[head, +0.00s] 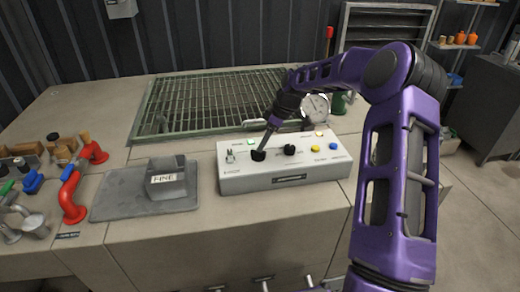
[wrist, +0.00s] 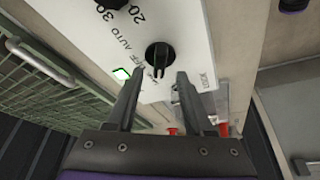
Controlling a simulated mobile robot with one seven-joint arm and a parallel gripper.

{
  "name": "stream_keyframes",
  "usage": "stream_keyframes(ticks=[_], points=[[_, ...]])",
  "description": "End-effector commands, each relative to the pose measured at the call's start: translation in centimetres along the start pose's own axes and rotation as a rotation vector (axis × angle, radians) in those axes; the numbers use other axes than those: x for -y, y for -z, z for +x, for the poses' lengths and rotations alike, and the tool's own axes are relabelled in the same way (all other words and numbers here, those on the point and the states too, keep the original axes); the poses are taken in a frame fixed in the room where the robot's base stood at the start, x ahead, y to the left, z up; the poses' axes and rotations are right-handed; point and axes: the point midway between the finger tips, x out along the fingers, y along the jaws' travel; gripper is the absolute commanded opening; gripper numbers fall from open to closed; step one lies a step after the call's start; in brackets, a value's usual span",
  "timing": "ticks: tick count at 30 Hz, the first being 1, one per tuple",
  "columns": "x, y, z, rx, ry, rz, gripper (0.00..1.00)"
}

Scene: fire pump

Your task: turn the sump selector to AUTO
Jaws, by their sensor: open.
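The white control box (head: 285,168) stands on the counter. The sump selector, a black knob (wrist: 158,55), sits on its top face with lettering beside it, including AUTO; it also shows near the box's left end in the head view (head: 258,156). I cannot tell which mark the knob points at. My gripper (wrist: 159,76) is open, its two fingers on either side of the knob's near edge in the wrist view, with nothing held. In the head view my gripper (head: 266,141) reaches down to this knob. Whether the fingers touch it is unclear.
A second black knob (head: 290,149), marked 20 and 30, sits beside it. A yellow button (head: 315,148), a blue button (head: 333,146) and a toggle (head: 230,156) share the box. A gauge (head: 316,107) stands behind. A grey FINE bin (head: 168,180) and red pipe (head: 72,195) are left.

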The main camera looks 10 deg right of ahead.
Motion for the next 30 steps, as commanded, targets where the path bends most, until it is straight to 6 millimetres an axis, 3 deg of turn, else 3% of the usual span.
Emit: stream_keyframes(ticks=[7, 19, 28, 30], points=[[0.0, 0.0, 3.5, 0.0, 0.001, 0.0, 0.53], [0.0, 0.0, 4.3, 0.0, -0.002, 0.0, 0.53], [0.0, 0.0, 4.2, 0.0, -0.002, 0.0, 0.0], [-0.1, 0.0, 4.2, 0.0, -0.002, 0.0, 0.0]])
